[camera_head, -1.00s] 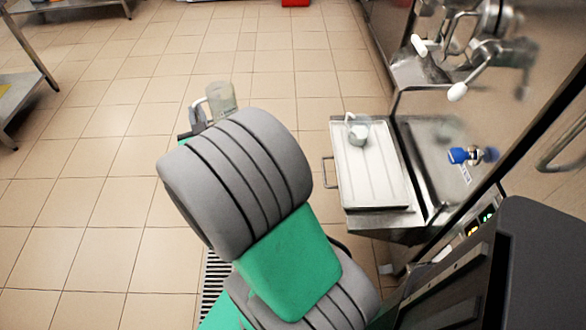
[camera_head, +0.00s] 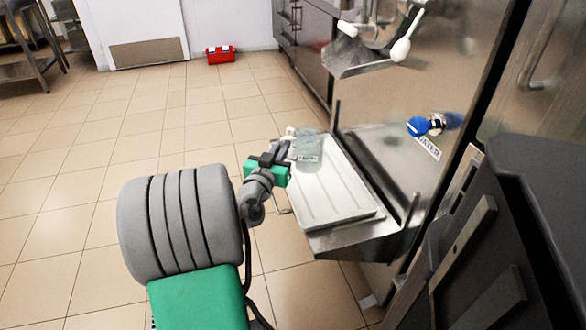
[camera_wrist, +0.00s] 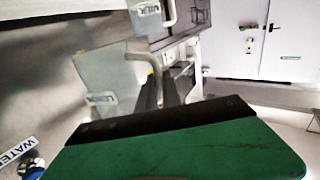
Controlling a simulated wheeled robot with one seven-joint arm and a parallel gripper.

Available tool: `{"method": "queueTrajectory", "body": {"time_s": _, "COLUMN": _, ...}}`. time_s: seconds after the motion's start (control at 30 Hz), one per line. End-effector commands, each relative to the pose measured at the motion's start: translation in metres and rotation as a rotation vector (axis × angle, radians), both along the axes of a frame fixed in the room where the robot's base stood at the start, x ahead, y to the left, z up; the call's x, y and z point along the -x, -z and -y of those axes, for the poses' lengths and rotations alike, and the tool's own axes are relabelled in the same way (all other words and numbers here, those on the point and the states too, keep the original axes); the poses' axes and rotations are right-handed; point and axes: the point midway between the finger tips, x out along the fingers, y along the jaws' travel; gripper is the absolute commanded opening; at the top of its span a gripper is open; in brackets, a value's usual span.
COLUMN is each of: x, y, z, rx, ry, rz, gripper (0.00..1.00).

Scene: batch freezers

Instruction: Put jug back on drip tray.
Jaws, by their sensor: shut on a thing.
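The translucent grey jug (camera_head: 310,147), with a small label, is in the head view at the far end of the white drip tray (camera_head: 335,200). I cannot tell whether it touches the tray or hangs just above it. My gripper (camera_head: 282,152) is left of the jug, shut on its handle. In the wrist view the held jug (camera_wrist: 104,75) is left of my dark gripper fingers (camera_wrist: 160,92), its handle running between them. A second vessel (camera_wrist: 150,12), labelled MILK, shows at the top. In the head view it is mostly hidden, with perhaps a pale bit behind my gripper.
The steel freezer front (camera_head: 440,70) rises right of the tray, with a blue-handled water tap (camera_head: 425,126) and white-knobbed levers (camera_head: 401,48) above. The near part of the tray is bare. A red box (camera_head: 220,54) stands far off by the wall; tiled floor lies open to the left.

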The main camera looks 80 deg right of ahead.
Motion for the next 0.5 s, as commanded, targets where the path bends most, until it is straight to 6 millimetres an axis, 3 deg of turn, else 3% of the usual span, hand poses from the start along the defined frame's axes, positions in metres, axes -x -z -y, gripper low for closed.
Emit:
{"method": "queueTrajectory", "body": {"time_s": 0.07, "x": 0.002, "y": 0.016, "z": 0.023, "rx": -0.002, "ry": 0.004, "rz": 0.000, "gripper": 0.00}}
{"method": "queueTrajectory", "body": {"time_s": 0.2, "x": 0.001, "y": 0.050, "z": 0.047, "rx": -0.003, "ry": 0.000, "rz": -0.001, "gripper": 0.00}}
{"method": "queueTrajectory", "body": {"time_s": 0.43, "x": 0.001, "y": 0.070, "z": 0.067, "rx": -0.001, "ry": -0.002, "rz": 0.000, "gripper": 0.00}}
{"method": "queueTrajectory", "body": {"time_s": 0.5, "x": 0.000, "y": 0.086, "z": 0.067, "rx": -0.002, "ry": -0.003, "rz": -0.002, "gripper": 0.00}}
